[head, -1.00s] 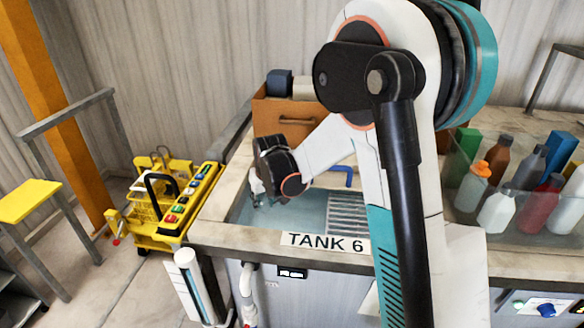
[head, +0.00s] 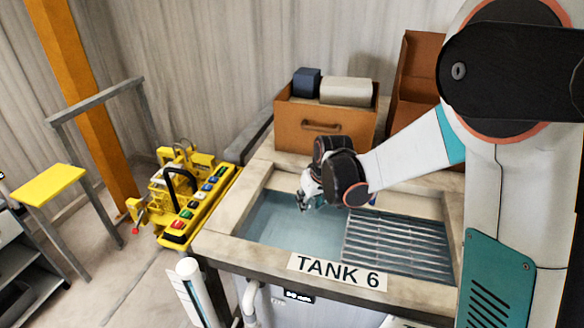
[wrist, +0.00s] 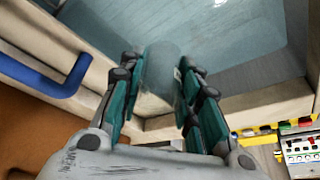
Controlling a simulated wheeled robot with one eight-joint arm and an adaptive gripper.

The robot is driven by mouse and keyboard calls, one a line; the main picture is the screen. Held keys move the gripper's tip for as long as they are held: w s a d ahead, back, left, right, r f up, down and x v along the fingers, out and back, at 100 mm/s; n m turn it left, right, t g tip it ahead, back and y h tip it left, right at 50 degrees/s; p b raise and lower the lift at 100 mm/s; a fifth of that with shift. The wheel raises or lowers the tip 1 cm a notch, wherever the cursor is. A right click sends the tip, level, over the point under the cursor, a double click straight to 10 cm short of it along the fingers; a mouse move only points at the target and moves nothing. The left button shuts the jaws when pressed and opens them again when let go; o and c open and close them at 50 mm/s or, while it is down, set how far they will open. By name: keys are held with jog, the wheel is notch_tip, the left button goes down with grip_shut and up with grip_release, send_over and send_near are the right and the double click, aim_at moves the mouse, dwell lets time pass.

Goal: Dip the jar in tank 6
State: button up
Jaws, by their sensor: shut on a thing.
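Tank 6 (head: 262,243) is a sink-like basin of pale blue liquid set in a stone-coloured counter, with a "TANK 6" label on its front rim. My gripper (head: 306,203) is over the tank's left part, near its back edge. In the wrist view my gripper (wrist: 158,85) is shut on a clear, greyish jar (wrist: 157,72), held between its two teal fingers. The liquid (wrist: 150,20) shows beyond the jar. I cannot tell whether the jar touches the liquid. In the head view the jar is too small and hidden to make out.
A slatted metal rack (head: 395,245) fills the tank's right part. A brown drawer box (head: 322,125) with a blue and a grey block stands behind the tank. A blue curved handle (wrist: 50,80) is close to my gripper. A yellow button panel (head: 203,205) stands at left.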

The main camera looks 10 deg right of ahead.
jog(key=s+a+r+n+p, duration=0.35)
jog(key=a+r+p, duration=0.3)
jog(key=r, duration=0.25)
jog(key=shift+m+y, duration=0.25)
jog(key=shift+y, duration=0.35)
jog(key=f+b, duration=0.7)
jog(key=f, duration=0.2)
jog(key=f+b, duration=0.7)
jog(key=f, duration=0.3)
jog(key=s+f+b, duration=0.1)
jog(key=f+b, duration=0.7)
jog(key=f, duration=0.1)
jog(key=shift+s+d+f, duration=0.1)
jog(key=shift+d+f, duration=0.1)
jog(key=shift+f, duration=0.2)
dwell(1.5)
notch_tip(320, 180, up, 18)
jog(key=p, duration=1.2)
jog(key=shift+r, duration=0.25)
dwell(0.6)
